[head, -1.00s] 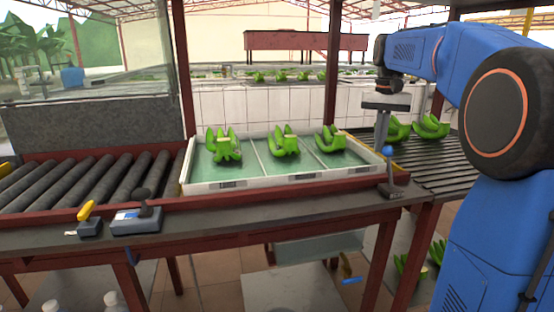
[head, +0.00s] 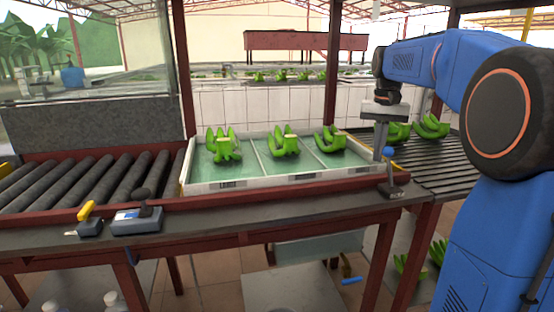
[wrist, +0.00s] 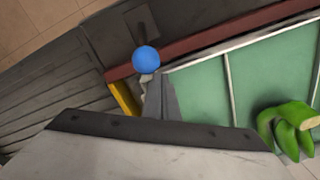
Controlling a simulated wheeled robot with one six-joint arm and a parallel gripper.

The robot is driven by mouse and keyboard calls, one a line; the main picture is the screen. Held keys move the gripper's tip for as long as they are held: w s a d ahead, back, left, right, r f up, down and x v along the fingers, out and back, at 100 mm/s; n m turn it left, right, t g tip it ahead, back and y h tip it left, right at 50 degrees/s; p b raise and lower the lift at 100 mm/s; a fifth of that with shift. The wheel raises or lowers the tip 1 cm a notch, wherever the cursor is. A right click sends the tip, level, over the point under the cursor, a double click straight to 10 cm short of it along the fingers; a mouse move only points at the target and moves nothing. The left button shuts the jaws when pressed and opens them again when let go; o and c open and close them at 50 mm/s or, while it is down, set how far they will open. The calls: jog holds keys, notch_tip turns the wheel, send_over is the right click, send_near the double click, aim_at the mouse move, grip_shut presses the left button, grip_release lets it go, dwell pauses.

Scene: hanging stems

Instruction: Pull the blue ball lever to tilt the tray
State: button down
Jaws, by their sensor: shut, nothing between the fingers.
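The blue ball (head: 387,152) tops a short lever on a dark base (head: 390,190) at the right front corner of the tray. The white-rimmed tray (head: 270,182) has a green floor in three sections, each with a green banana bunch. My gripper (head: 378,157) points down over the tray's right end, fingers shut and empty, close beside the ball on its left. In the wrist view the ball (wrist: 145,59) lies just beyond the tips of my grey fingers (wrist: 158,84). I cannot tell whether they touch it. Part of the lever's stem is hidden there.
A roller conveyor (head: 90,180) lies left of the tray, and a dark slatted belt (head: 435,160) with banana bunches lies to the right. A yellow-handled switch (head: 88,215) and a black-knobbed box (head: 138,218) sit on the front ledge. A red post (head: 331,85) stands behind the tray.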

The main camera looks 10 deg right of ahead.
aim_at(391, 171)
jog(key=shift+s, duration=0.1)
jog(key=shift+s+d, duration=0.15)
jog(key=shift+s, duration=4.05)
jog(key=shift+w, duration=0.65)
notch_tip(391, 171, up, 10)
